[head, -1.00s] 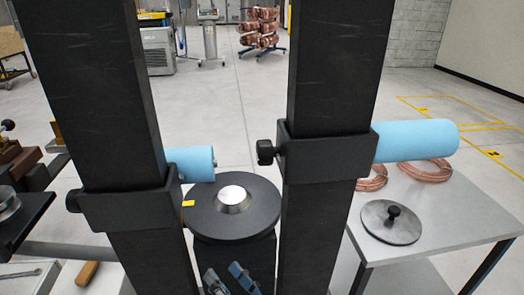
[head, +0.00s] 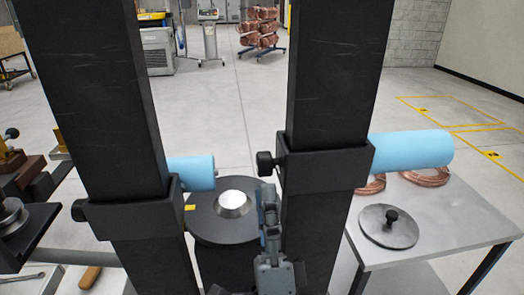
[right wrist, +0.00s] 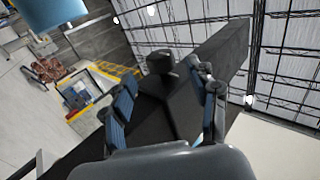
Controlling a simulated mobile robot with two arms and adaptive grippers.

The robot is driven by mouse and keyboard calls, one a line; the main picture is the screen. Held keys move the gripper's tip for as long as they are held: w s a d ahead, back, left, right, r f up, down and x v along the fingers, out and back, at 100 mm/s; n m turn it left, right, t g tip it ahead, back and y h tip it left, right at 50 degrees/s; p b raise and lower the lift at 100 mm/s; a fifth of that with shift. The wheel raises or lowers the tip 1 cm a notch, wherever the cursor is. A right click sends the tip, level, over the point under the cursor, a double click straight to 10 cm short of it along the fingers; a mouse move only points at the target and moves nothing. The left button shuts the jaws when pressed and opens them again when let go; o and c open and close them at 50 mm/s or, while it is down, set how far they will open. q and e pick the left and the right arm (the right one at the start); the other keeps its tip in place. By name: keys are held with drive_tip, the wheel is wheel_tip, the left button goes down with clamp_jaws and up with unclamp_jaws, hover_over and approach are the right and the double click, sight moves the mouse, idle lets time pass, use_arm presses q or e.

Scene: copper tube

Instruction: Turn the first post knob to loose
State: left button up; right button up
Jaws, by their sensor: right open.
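Two black posts stand in front of me in the head view, each with a clamp collar and a black knob on its left side. The right post's knob (head: 265,163) sits on its collar (head: 325,168); the left post's knob (head: 79,210) is on the lower left collar (head: 130,212). My right gripper (head: 268,195) is just below the right post's knob, pointing up at it. In the right wrist view the open fingers (right wrist: 165,82) spread either side of a black knob (right wrist: 160,62), which lies beyond them, apparently untouched. My left gripper is not in view.
A round black turntable (head: 210,225) with a metal hub lies between the posts. A grey table (head: 440,205) with copper coils and a knobbed disc stands at the right.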

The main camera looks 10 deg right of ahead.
sight(264, 173)
drive_tip(key=p+x, duration=0.1)
drive_tip(key=x, duration=0.5)
drive_tip(key=shift+w+r+p, duration=0.2)
drive_tip(key=shift+p, duration=0.2)
drive_tip(key=c, duration=1.2)
drive_tip(key=g+p, duration=0.6)
drive_tip(key=p, duration=1.7)
drive_tip(key=shift+r, duration=0.15)
drive_tip(key=shift+f+g+p, duration=0.3)
drive_tip(key=shift+g+p, duration=0.3)
drive_tip(key=shift+p, duration=0.3)
drive_tip(key=o, duration=1.2)
